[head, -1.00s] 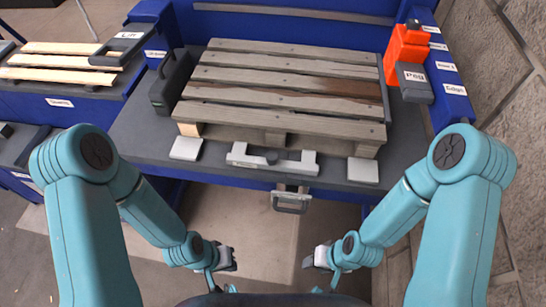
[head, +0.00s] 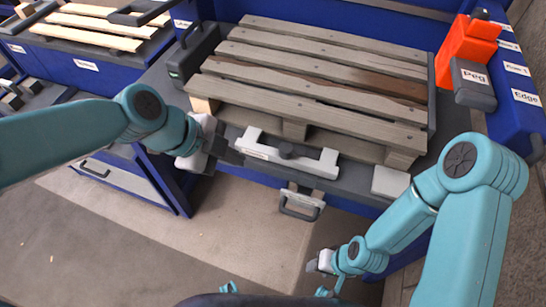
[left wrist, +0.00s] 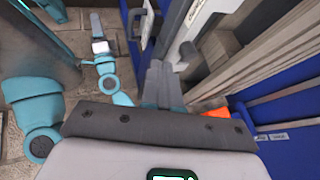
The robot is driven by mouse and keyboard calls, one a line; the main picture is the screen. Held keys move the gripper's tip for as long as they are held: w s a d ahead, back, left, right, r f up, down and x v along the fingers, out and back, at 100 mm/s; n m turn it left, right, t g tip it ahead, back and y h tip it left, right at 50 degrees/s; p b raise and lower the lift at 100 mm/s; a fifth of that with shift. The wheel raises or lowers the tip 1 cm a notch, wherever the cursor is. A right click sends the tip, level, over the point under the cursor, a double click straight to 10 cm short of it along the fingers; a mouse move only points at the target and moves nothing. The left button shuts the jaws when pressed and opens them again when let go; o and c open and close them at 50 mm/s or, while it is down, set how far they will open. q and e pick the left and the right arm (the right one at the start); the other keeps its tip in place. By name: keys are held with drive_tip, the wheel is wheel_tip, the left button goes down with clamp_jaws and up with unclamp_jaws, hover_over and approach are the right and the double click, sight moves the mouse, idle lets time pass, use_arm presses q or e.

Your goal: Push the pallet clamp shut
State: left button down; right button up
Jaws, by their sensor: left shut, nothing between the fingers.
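The pallet clamp (head: 308,164) is a pale grey bar with upturned ends and a dark knob in the middle. It sits on the bench front edge, before the wooden pallet (head: 310,92), with a gap between them. My left gripper (head: 236,154) is shut and empty, just left of the clamp's left end. I cannot tell if they touch. In the left wrist view its dark fingers (left wrist: 156,80) are together, with pale clamp metal just beyond. My right gripper (head: 322,264) hangs low in front of the bench; its jaws are too small to read.
A dark case (head: 194,58) stands left of the pallet. An orange block (head: 467,42) and a grey box marked Peg (head: 473,84) stand right. A white pad (head: 390,181) lies at the front right. A handle (head: 301,203) hangs below the bench edge. The floor in front is clear.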

use_arm(q)
drive_tip(key=shift+s+a+r+m, duration=0.1)
drive_tip(key=shift+s+r+m, duration=0.25)
drive_tip(key=shift+r+m, duration=0.35)
approach(272, 156)
drive_tip(key=s+d+f, duration=0.4)
drive_tip(key=w, duration=0.1)
drive_tip(key=w+d+p, duration=0.1)
drive_tip(key=w, duration=0.1)
drive_tip(key=shift+w+d, duration=0.2)
drive_tip(key=shift+d, duration=0.05)
